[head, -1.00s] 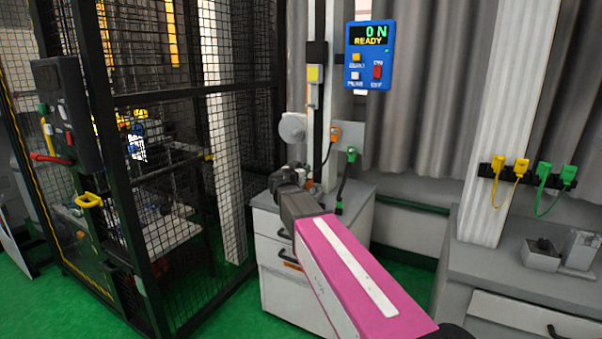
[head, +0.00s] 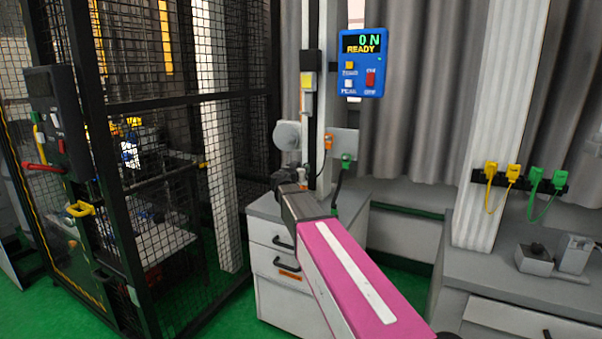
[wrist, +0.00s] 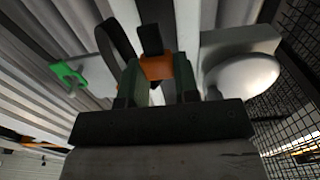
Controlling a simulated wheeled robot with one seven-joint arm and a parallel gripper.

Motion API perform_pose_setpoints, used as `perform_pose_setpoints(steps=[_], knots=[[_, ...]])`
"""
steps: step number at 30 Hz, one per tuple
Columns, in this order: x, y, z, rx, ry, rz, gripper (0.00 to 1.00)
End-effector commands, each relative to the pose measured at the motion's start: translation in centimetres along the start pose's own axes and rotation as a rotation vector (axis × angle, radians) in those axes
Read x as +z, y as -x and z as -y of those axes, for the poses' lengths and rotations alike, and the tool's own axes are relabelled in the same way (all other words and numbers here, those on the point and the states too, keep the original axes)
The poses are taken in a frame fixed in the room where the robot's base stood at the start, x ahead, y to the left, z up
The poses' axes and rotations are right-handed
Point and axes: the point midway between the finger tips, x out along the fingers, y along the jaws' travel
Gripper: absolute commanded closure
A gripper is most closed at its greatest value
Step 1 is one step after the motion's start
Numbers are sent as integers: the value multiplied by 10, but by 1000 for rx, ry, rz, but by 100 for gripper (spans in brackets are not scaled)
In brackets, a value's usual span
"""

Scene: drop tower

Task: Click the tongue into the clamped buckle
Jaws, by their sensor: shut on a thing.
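My gripper (wrist: 157,78) shows in the wrist view with its two dark greenish fingers upright. It is shut on a small piece between them. An orange part (wrist: 157,68) shows between the fingers, with a black strip (wrist: 150,40) above it. I cannot tell tongue from buckle here. In the head view my gripper is small and dark at the end of my pink arm, by the post (head: 324,80). An orange piece (head: 328,142) and a green piece (head: 346,159) with a black strap hang at a grey plate. The clamped buckle is not clearly distinguishable.
A blue display (head: 363,62) reads 0 N READY. A round white disc (head: 287,135) is left of the post, above a grey drawer cabinet (head: 265,207). A black mesh cage (head: 150,97) stands at left. Yellow and green plugs (head: 513,172) hang at right.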

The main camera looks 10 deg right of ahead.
Motion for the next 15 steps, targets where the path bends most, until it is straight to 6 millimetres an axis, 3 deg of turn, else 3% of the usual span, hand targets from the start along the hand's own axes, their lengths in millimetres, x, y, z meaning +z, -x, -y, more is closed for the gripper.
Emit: perform_pose_setpoints(steps=[15], knots=[[31,0,0,1,0,1,84]])
